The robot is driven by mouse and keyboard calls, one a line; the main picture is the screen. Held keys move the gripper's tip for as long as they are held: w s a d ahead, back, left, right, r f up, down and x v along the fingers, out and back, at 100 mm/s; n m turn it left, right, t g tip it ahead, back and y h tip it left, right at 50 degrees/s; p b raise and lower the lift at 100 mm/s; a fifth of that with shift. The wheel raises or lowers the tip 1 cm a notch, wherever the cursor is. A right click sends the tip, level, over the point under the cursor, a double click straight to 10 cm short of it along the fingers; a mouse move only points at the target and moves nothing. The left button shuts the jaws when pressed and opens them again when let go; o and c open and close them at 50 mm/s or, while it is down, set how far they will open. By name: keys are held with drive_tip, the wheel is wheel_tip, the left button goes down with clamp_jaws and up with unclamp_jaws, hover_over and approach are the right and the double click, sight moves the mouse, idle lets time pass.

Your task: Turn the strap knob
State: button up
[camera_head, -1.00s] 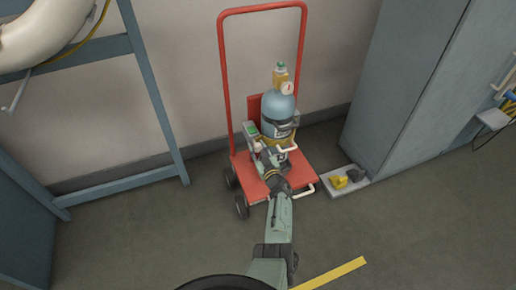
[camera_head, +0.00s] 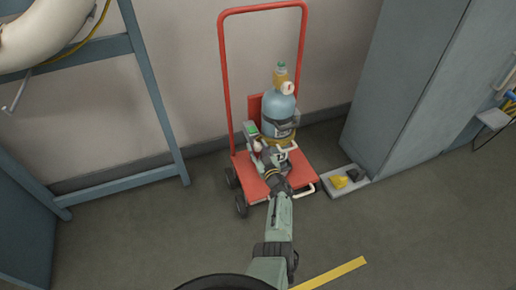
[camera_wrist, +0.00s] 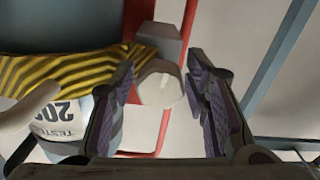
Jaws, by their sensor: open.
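The strap knob (camera_wrist: 160,88) is a pale, blunt piece beside a yellow-and-black striped strap (camera_wrist: 70,72) in the wrist view. The strap goes around a blue gas cylinder (camera_head: 277,108) that stands upright on a red cart (camera_head: 305,178). My gripper (camera_wrist: 160,75) is open, with one dark ridged finger on each side of the knob. Gaps show between the knob and both fingers, so I see no grip on it. In the head view my gripper (camera_head: 266,153) is at the front of the cylinder, low down, and hides the knob.
A pale cylinder label (camera_wrist: 58,118) and a curved light handle are close to the left finger. A grey cabinet (camera_head: 405,90) stands at the right, with a small tray (camera_head: 357,184) at its foot. A blue frame (camera_head: 150,95) stands left of the cart.

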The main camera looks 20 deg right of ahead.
drive_tip(key=shift+s+d+f, duration=0.1)
drive_tip(key=shift+s+f, duration=0.05)
drive_tip(key=shift+s, duration=0.45)
drive_tip(key=s, duration=1.1)
drive_tip(key=shift+w+d+r, duration=0.1)
drive_tip(key=shift+r, duration=0.1)
